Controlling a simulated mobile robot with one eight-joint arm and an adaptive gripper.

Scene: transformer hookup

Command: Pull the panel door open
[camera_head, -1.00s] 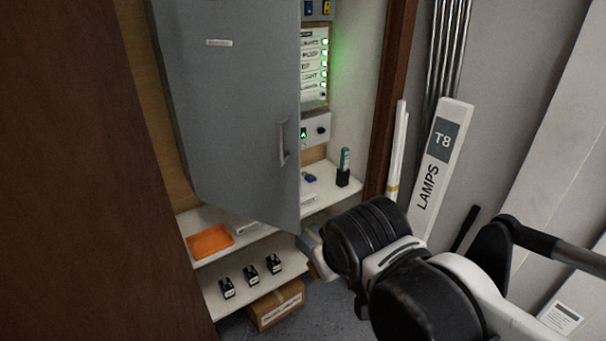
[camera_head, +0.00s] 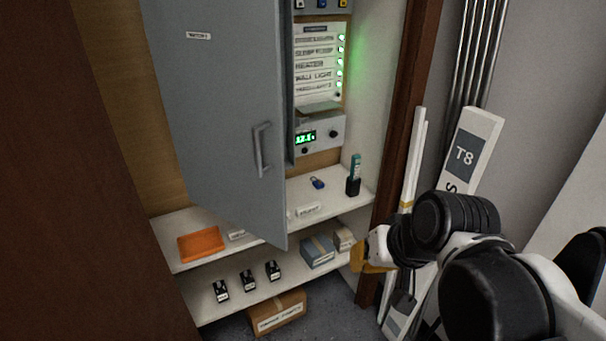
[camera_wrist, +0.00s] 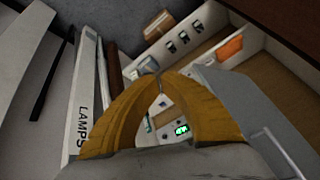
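The grey panel door (camera_head: 215,110) stands partly open in the head view, with the cabinet interior showing past its right edge. Its grey bar handle (camera_head: 262,150) is near that edge. My gripper (camera_head: 362,262) is right of and below the handle, apart from the door, its fingers partly hidden by my arm. In the wrist view, the yellow fingers of my gripper (camera_wrist: 159,76) curve together with their tips meeting and nothing visible between the tips. The door (camera_wrist: 235,105) shows right of the fingers there.
Shelves hold an orange tray (camera_head: 201,244), small black devices (camera_head: 247,280) and boxes (camera_head: 318,251). A lit control unit (camera_head: 318,135) is behind the door. A lamp box (camera_head: 472,150) and pale tubes (camera_head: 414,160) stand at the right. A cardboard box (camera_head: 277,311) is on the floor.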

